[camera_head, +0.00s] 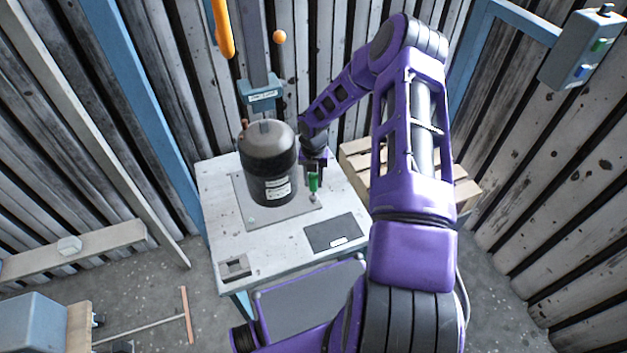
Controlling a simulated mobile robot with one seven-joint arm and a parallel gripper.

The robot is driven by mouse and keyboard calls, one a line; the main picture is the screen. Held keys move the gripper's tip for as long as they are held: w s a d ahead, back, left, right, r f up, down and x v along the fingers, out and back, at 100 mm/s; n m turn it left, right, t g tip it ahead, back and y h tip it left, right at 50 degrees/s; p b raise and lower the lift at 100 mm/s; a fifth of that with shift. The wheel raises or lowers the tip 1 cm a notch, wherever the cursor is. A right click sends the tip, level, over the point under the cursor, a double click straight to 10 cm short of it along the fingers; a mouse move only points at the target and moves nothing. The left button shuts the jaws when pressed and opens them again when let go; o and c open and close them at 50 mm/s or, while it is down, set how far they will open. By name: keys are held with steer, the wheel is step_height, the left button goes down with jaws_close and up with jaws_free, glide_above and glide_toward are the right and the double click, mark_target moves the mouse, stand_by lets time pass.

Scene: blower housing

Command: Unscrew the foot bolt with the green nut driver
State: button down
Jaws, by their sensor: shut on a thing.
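The green nut driver (313,183) is upright in my gripper (313,174), which is shut on its handle. My gripper points down just right of a dark cylindrical housing (268,160) that stands on a grey base plate (250,209) on the table. The driver's lower end is over the right corner of the plate, where a small light-coloured bolt or socket (313,198) shows. I cannot tell whether the driver is seated on the foot bolt; the contact is too small to see.
The white table (222,225) has a dark mat (333,233) at its front right and a small grey holder (234,268) at its front left. A wooden pallet (466,190) stands behind on the right. A blue post with a label (262,95) rises behind the housing.

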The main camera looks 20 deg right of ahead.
steer(key=shift+r+p, duration=0.5)
steer(key=shift+r, duration=0.3)
steer(key=shift+r, duration=0.1)
step_height(320, 180, up, 5)
steer(key=p, duration=0.3)
steer(key=shift+p, duration=0.35)
